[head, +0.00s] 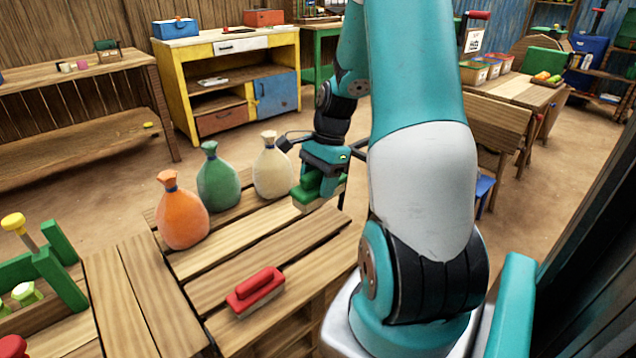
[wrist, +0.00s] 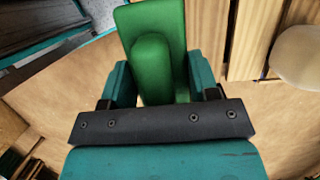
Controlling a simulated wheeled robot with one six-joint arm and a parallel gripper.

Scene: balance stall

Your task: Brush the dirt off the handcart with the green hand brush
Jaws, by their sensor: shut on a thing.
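My gripper (head: 318,180) is shut on the green hand brush (head: 310,197). It holds the brush above the far right edge of the slatted wooden top (head: 240,238), to the right of the cream sack. In the wrist view, the green brush (wrist: 160,60) sits between the two fingers, its raised grip towards the camera. Its bristles are mostly hidden there. I cannot pick out a handcart or dirt for certain in either view. My arm covers much of the middle and right of the head view.
An orange sack (head: 182,215), a green sack (head: 217,180) and a cream sack (head: 272,168) stand on the slatted top. A red brush (head: 256,288) lies nearer. A yellow cabinet (head: 215,50) stands behind. Bare floor (head: 120,200) lies between.

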